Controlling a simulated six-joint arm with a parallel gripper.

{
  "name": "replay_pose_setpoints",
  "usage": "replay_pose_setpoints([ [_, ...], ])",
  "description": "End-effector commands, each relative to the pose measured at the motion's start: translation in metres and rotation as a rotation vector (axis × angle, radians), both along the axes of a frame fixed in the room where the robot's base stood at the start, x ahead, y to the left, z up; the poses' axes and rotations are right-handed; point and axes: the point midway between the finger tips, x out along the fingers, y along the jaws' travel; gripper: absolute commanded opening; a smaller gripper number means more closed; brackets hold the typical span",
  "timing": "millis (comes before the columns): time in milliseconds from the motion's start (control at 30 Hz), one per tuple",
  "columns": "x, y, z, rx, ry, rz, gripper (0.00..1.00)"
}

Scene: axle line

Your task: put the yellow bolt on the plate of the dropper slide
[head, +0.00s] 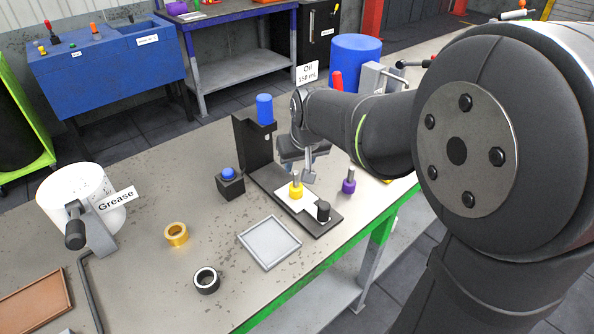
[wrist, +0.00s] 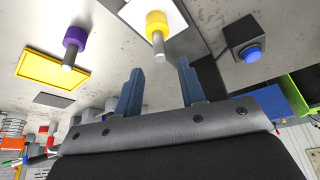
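The yellow bolt (head: 296,191) stands upright, head down, on the white plate (head: 286,199) of the black dropper slide (head: 250,143). In the wrist view, the yellow bolt (wrist: 157,24) rests on the white plate (wrist: 185,22), shank toward my gripper. My gripper (wrist: 160,76) is open, with an empty gap between its two fingers. In the head view my gripper (head: 309,177) is just behind and right of the bolt, seemingly a little above it and not holding it. My arm hides part of the area behind.
A purple bolt (head: 348,187) stands right of the slide, beside a mostly hidden yellow tray (wrist: 50,68). A black knob (head: 323,211) stands at the slide's front end. A blue-button box (head: 229,182) is left; a grey tray (head: 269,243) lies in front.

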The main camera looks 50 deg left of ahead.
Motion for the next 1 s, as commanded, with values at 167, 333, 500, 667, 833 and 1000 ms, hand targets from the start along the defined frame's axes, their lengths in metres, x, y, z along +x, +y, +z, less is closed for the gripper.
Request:
replay_pose_setpoints([
  [167,-0.004,-0.011,0.032,0.004,-0.003,0.0,0.37],
  [333,-0.007,-0.018,0.048,0.002,-0.001,0.0,0.37],
  [500,-0.008,-0.02,0.052,0.0,0.0,-0.001,0.37],
  [667,-0.008,-0.02,0.052,0.0,0.0,-0.001,0.37],
  [833,-0.008,-0.019,0.049,-0.001,0.001,-0.001,0.37],
  [1000,-0.005,-0.012,0.03,-0.004,0.002,0.0,0.37],
])
